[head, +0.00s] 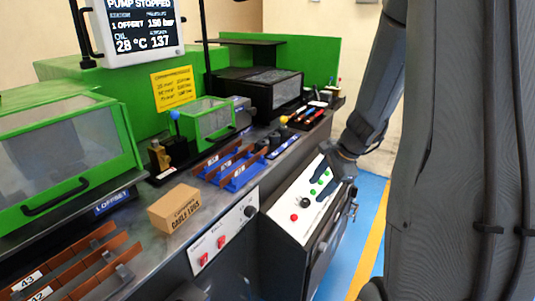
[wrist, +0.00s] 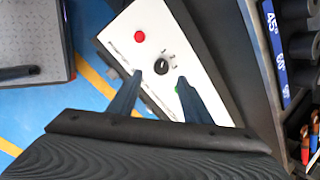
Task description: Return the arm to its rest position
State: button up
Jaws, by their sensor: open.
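My arm reaches down from the upper right in the head view, in front of the white control panel (head: 292,228). My gripper (head: 326,186) overlaps the right part of that panel. In the wrist view my gripper (wrist: 160,80) has its two dark fingers apart with nothing between them. Behind the fingers the same panel (wrist: 200,55) shows a red button (wrist: 139,36) and a black knob (wrist: 161,67). A green button is partly hidden by the right finger. I cannot tell the distance between fingertips and panel.
The bender bench carries a cardboard box (head: 174,208), a blue rack (head: 232,169) with copper bars, a green guarded unit (head: 208,121) and hand tools (head: 305,116). A monitor (head: 138,30) reads "PUMP STOPPED". Blue floor with a yellow stripe (head: 374,240) lies open right of the panel cabinet.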

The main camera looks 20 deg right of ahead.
jog(key=s+a+r+n+g+h+p, duration=0.1)
jog(key=s+a+r+n+p, duration=0.3)
jog(key=s+a+n, duration=0.5)
jog(key=s+a+r+n+g+h+p, duration=0.1)
jog(key=s+a+r+n+g+p, duration=0.2)
jog(key=s+a+r+n, duration=0.5)
jog(key=s+a+n+p, duration=0.1)
jog(key=s+n, duration=0.1)
jog(key=s, duration=0.1)
jog(key=shift+a+r, duration=0.3)
jog(key=shift+a, duration=0.05)
dwell(0.5)
